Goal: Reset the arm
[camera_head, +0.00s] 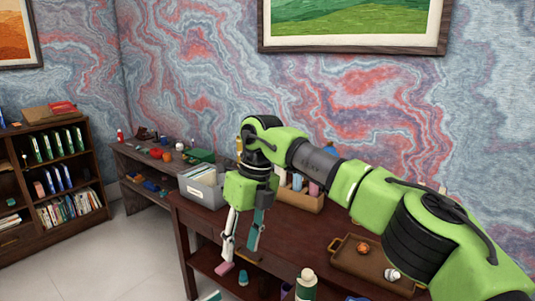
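My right arm (370,195) is green with black joints. It comes in from the right edge and reaches left over the dark wooden desk (312,232). Its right gripper (240,252) hangs down at the desk's left front part. The two fingers are spread apart, with nothing visible held between them. A small pink item (224,268) shows just by the tip of the left-hand finger; I cannot tell whether it touches. My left gripper is not in view.
On the desk stand a grey bin (203,186) of papers, a brown tray (372,268) with small items and a white-capped bottle (306,284) at the front. A low side shelf (150,172) and bookcase (60,172) stand left. The floor (110,258) there is clear.

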